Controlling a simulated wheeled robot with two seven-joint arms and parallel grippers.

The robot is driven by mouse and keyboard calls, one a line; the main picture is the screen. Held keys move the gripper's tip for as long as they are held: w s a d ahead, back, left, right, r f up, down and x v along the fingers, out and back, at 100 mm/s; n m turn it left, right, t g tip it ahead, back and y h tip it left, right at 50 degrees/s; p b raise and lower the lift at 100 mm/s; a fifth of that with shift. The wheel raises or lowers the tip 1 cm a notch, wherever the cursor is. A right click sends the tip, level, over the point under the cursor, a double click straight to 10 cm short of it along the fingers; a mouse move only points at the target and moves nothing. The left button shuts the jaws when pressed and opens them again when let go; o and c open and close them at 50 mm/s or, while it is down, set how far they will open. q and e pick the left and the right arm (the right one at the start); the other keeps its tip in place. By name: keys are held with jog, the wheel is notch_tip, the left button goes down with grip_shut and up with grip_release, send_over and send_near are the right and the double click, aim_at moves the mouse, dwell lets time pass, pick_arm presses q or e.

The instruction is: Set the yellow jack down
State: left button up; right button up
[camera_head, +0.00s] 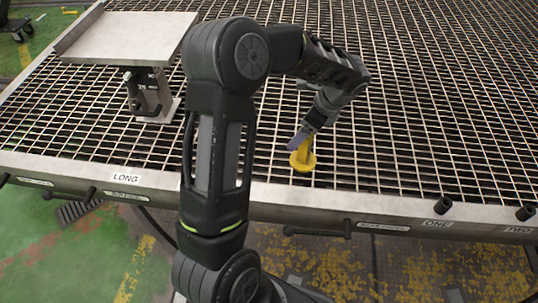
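The yellow jack (302,163) has a round base and a short upright part. It appears upright at the front part of the grating table (240,186), near the front edge. I cannot tell whether its base touches the grating. My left gripper (300,140) comes down from the upper right, with a purple finger against or just in front of the jack's upper part. The other finger is hidden, so its grip on the jack is unclear. My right gripper is out of view.
A grey raised plate (125,36) on a dark jack-like stand (148,92) is at the back left of the table. The grating right of the yellow jack is clear.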

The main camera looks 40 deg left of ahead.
aim_at(300, 152)
pick_arm(q)
jog(key=shift+f+b, duration=0.7)
jog(key=shift+f, duration=1.7)
jog(key=shift+f+b, duration=0.8)
jog(key=shift+f, duration=1.7)
jog(key=shift+f, duration=0.15)
jog(key=o, duration=1.8)
